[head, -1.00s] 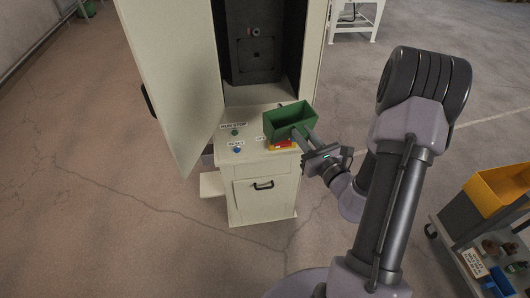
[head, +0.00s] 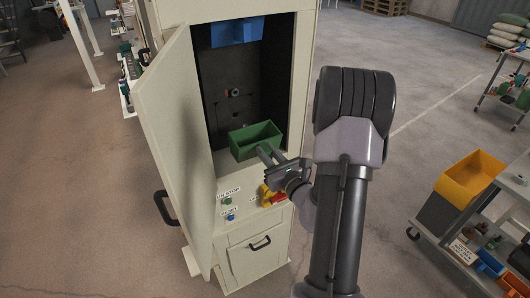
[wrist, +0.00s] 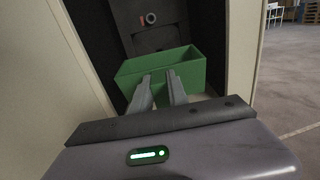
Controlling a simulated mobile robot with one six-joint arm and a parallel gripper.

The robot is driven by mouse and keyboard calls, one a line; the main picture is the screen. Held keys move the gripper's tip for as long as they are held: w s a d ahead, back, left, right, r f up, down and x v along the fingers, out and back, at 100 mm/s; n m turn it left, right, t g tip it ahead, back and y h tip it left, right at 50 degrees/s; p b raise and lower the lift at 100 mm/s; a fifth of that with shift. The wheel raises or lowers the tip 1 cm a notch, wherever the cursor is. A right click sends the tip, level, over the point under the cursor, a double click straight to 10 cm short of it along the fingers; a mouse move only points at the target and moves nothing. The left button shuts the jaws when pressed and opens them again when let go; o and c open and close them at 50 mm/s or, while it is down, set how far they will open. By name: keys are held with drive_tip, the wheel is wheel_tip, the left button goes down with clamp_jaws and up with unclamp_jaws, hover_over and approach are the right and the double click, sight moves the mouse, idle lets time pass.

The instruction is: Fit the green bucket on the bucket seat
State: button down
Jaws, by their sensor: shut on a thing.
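The green bucket (head: 258,135) is upright at the open front of the cabinet, above its ledge. It also shows in the wrist view (wrist: 160,68). My gripper (head: 269,151) is shut on its near wall, and both fingers (wrist: 160,88) reach to that wall in the wrist view. Behind the bucket, the cabinet's dark back panel (head: 265,82) carries a round fitting (head: 235,93), clear of the bucket. I cannot tell which part is the bucket seat; the bucket hides the lower part of the interior.
The cabinet door (head: 178,125) stands open on the left, close to the bucket. A blue bucket (head: 238,32) is at the top inside. Labelled buttons (head: 228,201) and a red-yellow switch (head: 272,197) sit on the ledge. A cart with a yellow bin (head: 475,175) stands right.

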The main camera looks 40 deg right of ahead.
sight(250, 133)
drive_tip(key=shift+p+x, duration=1.05)
drive_tip(key=shift+x, duration=1.9)
drive_tip(key=shift+w+a, duration=0.1)
drive_tip(key=shift+w, duration=0.05)
drive_tip(key=shift+p+x, duration=0.7)
drive_tip(key=shift+x, duration=1.65)
drive_tip(key=c, duration=1.2)
unclamp_jaws()
